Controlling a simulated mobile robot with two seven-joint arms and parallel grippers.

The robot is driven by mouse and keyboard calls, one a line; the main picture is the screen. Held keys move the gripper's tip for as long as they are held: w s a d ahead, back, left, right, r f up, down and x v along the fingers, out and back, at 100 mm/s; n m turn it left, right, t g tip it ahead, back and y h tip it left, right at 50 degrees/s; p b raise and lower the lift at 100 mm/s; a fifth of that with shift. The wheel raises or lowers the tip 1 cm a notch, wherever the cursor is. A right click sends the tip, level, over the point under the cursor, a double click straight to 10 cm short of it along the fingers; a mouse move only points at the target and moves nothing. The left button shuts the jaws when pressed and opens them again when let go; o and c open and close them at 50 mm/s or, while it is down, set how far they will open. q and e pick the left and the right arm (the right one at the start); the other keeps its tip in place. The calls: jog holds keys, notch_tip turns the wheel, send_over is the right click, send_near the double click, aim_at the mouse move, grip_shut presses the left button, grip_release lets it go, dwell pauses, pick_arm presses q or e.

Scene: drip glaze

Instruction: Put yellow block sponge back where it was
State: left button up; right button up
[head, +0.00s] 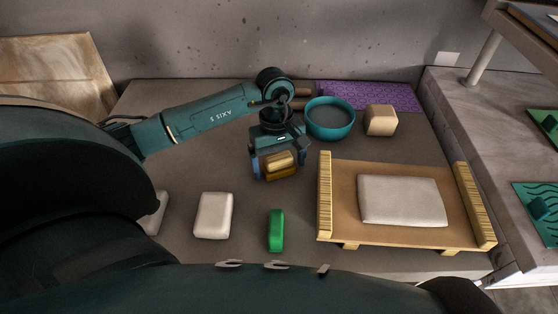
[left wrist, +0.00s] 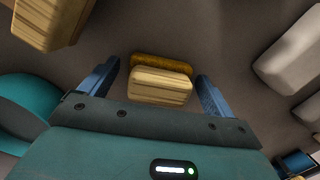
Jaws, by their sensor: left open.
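The yellow block sponge (head: 283,174) lies on the grey table, left of the wooden board. A pale, wood-grained block (head: 278,159) sits on top of it; I cannot tell if the two are joined. My left gripper (head: 279,167) is over them, its fingers open on either side. In the left wrist view the pale block (left wrist: 160,86) is nearer the camera, and the amber yellow sponge (left wrist: 160,62) shows behind it. Gaps are visible between both blue fingers and the block. My right gripper is not in view.
A teal bowl (head: 330,132) and a beige block (head: 381,120) stand behind, near a purple mat (head: 370,95). A wooden board (head: 345,220) with ridged side rails bears a white slab (head: 400,200). A green block (head: 276,230) and a white block (head: 213,215) lie in front.

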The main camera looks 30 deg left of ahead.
aim_at(277, 153)
pick_arm(q)
notch_tip(277, 153, up, 12)
jog(key=a+b, duration=0.1)
jog(key=shift+w, duration=0.45)
jog(key=shift+a+f, duration=0.1)
